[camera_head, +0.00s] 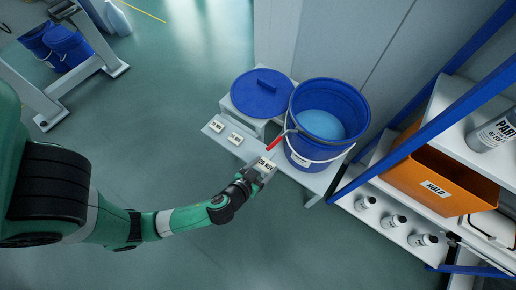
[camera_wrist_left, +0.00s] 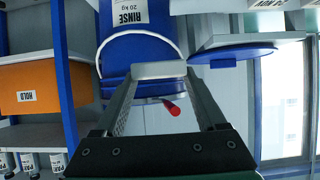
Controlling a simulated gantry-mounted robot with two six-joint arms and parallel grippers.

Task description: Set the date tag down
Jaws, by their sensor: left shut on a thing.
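In the left wrist view the tag (camera_wrist_left: 158,69) shows as a pale plate between the fingertips, in front of the bucket (camera_wrist_left: 150,52). Two similar tags, one (camera_head: 216,126) and another (camera_head: 235,138), lie on the bench to the left. My right gripper is not in view.
A blue lid (camera_head: 262,100) lies on a stand behind. At right are blue shelf posts, an orange HOLD bin (camera_head: 440,180) and several white bottles.

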